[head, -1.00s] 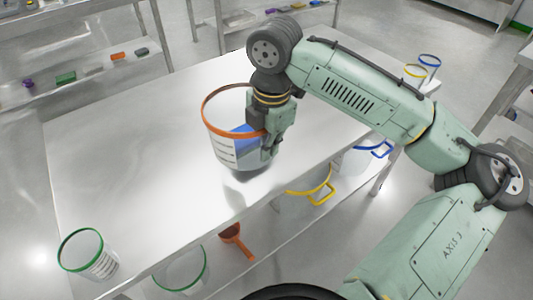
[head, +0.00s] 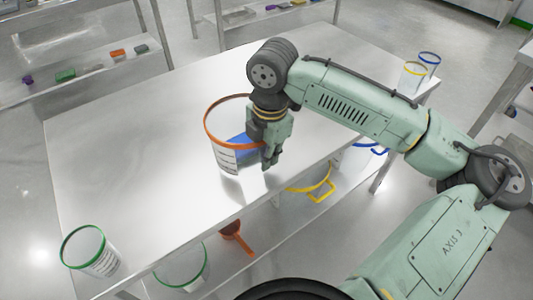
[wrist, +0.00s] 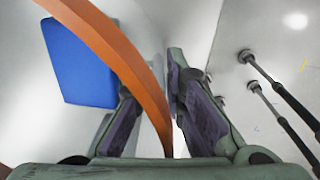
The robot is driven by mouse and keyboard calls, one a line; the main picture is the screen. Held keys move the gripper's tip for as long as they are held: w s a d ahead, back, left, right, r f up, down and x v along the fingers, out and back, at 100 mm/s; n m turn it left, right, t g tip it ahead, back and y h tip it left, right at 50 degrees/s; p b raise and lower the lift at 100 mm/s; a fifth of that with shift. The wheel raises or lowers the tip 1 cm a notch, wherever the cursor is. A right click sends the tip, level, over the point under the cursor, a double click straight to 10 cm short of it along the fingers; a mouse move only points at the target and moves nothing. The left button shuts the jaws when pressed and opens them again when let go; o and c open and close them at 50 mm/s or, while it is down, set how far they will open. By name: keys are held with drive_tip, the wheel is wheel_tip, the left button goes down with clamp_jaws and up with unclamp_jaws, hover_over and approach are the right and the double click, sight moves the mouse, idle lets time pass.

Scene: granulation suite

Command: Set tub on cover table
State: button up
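The clear tub with an orange rim (head: 226,157) stands upright on the steel table (head: 140,130), near its front edge, and appears to rest on it. A blue patch (head: 240,141) shows inside or through the tub; it also appears in the wrist view (wrist: 77,62). My gripper (head: 268,160) points down at the tub's right side. In the wrist view the orange rim (wrist: 128,62) passes between my two fingers (wrist: 153,95), with gaps beside it, so the gripper is open around the rim. The tub's right side is partly hidden by my gripper.
A green-rimmed tub (head: 91,252) stands at the table's front left corner. Yellow-rimmed (head: 412,75) and blue-rimmed (head: 428,66) containers stand at the right end. More tubs and an orange scoop (head: 236,238) sit on the shelf below. The table's left and middle are clear.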

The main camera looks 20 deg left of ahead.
drive_tip(key=shift+o, duration=1.2)
wheel_tip(320, 180, up, 12)
drive_tip(key=shift+s+d+r, duration=0.2)
drive_tip(key=shift+s+d, duration=0.05)
drive_tip(key=shift+d, duration=0.1)
